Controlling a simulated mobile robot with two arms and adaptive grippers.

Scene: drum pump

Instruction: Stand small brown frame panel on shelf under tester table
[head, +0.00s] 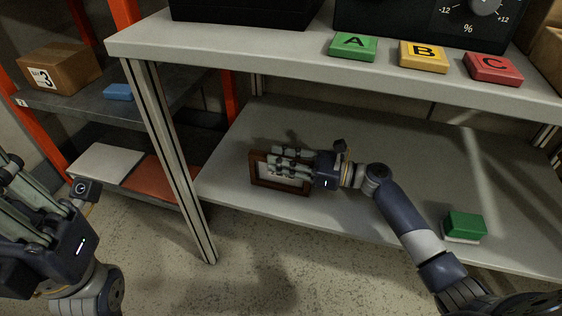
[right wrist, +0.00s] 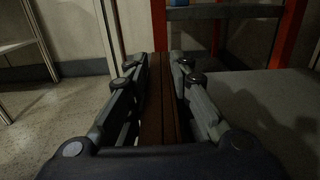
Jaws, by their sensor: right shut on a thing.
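The small brown frame panel (head: 258,172) is at the front left part of the shelf (head: 400,165) under the tester table (head: 240,45). It looks upright, with its lower edge at or just above the shelf surface; I cannot tell whether it touches. My right gripper (head: 285,163) is shut on it and hides much of its face. In the right wrist view the panel (right wrist: 160,100) shows edge-on as brown wood between the fingers of the gripper (right wrist: 160,75). My left gripper (head: 15,195) is at the far left, away from the table, its fingers raised; its opening is unclear.
Green A (head: 352,46), yellow B (head: 423,56) and red C (head: 492,68) blocks sit on the tabletop. The table leg (head: 172,160) stands left of the panel. A rack with a cardboard box (head: 60,78) is beyond it.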

